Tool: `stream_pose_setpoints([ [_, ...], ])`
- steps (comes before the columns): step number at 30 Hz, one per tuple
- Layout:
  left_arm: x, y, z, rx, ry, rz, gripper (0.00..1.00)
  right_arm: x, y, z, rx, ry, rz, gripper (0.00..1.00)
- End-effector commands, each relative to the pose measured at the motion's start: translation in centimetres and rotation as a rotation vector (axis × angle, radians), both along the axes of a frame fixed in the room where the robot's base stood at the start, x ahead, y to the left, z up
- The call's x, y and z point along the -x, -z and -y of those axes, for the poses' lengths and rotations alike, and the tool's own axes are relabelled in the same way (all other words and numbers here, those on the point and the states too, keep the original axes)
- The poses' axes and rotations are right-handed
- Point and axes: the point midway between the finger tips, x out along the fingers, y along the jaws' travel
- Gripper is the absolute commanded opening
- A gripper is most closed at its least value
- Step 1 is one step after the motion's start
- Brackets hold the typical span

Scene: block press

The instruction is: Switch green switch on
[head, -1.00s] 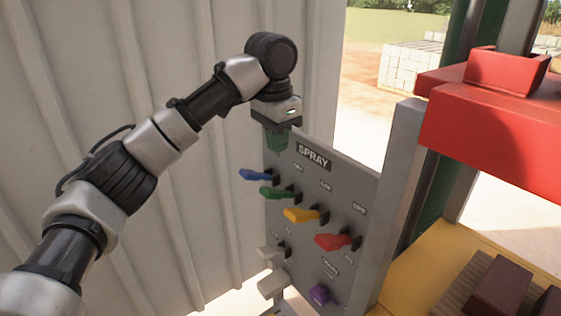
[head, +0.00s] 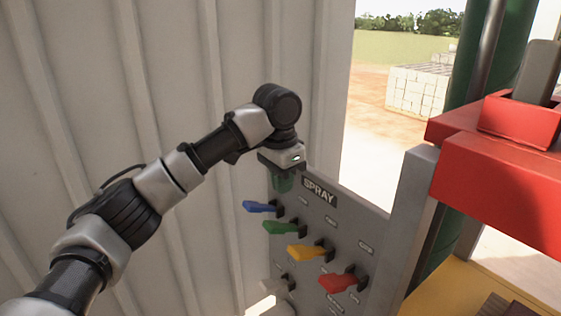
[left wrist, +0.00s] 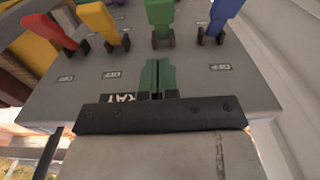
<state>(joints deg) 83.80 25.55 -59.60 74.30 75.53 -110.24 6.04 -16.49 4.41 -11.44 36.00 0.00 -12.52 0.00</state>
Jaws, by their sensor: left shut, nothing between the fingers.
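The green switch (head: 280,228) is a lever on the grey SPRAY panel (head: 372,228), between the blue switch (head: 261,207) and the yellow switch (head: 308,252). In the left wrist view the green switch (left wrist: 159,18) stands just beyond my fingertips. My left gripper (head: 283,184), with green fingers, is at the panel's upper left edge, above the blue and green switches. In the left wrist view its fingers (left wrist: 157,76) are shut together and empty, apart from the lever, pointing toward it. My right gripper is not in view.
The red switch (head: 342,281) is lower right on the panel, and a pale switch (head: 277,285) is at the lower left. A corrugated wall (head: 120,90) stands left of the panel. Red and yellow machine parts (head: 500,150) are at the right.

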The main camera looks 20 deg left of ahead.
Motion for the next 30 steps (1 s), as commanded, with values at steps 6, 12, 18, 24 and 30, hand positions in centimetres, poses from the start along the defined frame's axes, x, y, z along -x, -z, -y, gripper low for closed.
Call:
stream_pose_setpoints([
  [6,0.2,3.8,-0.2,-0.002,0.000,-0.002,0.00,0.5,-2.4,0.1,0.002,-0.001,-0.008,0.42],
  [12,1.1,6.1,-0.9,-0.001,0.000,0.000,0.00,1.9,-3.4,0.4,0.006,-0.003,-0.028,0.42],
  [18,1.3,6.9,-1.0,0.000,0.000,0.000,0.00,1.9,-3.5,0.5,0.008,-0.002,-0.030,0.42],
  [24,1.3,6.9,-1.0,0.001,0.001,0.001,0.00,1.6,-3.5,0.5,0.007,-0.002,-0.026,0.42],
  [30,1.0,7.2,-1.1,0.014,0.000,0.018,0.00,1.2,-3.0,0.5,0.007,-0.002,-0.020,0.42],
])
